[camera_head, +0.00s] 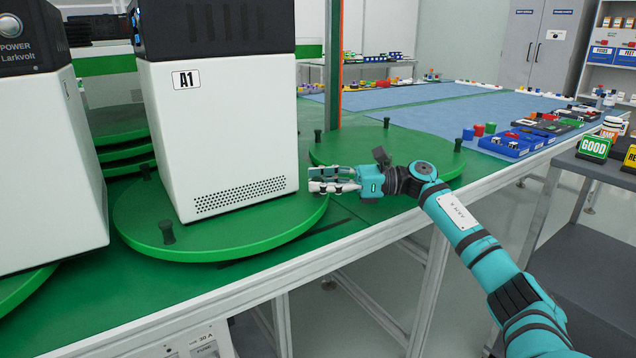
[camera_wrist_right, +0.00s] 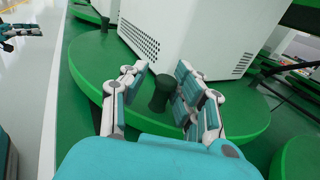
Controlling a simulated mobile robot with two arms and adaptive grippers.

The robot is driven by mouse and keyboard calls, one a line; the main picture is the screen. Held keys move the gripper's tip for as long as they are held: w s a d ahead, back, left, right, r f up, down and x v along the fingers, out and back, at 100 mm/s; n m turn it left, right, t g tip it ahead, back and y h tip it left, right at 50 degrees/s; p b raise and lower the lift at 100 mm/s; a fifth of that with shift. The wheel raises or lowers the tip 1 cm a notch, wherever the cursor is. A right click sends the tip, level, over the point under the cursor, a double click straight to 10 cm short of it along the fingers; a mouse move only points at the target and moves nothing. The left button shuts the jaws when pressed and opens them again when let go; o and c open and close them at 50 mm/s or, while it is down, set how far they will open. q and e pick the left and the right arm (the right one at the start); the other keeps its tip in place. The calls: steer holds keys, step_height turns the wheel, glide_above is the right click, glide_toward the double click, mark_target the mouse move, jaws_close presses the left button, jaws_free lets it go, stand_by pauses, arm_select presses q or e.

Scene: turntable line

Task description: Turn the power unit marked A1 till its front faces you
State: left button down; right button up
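The white power unit (camera_head: 222,130) with a black top and an A1 label stands upright on a round green turntable (camera_head: 240,238). The A1 label and a vent grille (camera_head: 240,194) are on the side towards me; a second vented side shows in the right wrist view. My right gripper (camera_head: 318,180) is at the turntable's right rim, low beside the unit. In the right wrist view its open fingers (camera_wrist_right: 160,85) are on either side of a dark green peg (camera_wrist_right: 160,95); I cannot tell whether they touch it. What looks like my left gripper (camera_wrist_right: 22,31) shows small at the upper left.
Another white unit (camera_head: 45,160), marked POWER Larkvolt, stands close at left. An empty turntable (camera_head: 345,152) with pegs is at right. An upright post (camera_head: 333,70) rises behind. Blue mats (camera_head: 400,98) and small parts lie farther back. The bench's front edge runs below my right arm.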

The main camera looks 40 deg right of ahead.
steer(key=shift+w+a+r, duration=0.1)
steer(key=shift+w+a, duration=0.1)
steer(key=shift+a, duration=0.1)
steer(key=v, duration=1.2)
stand_by(0.3)
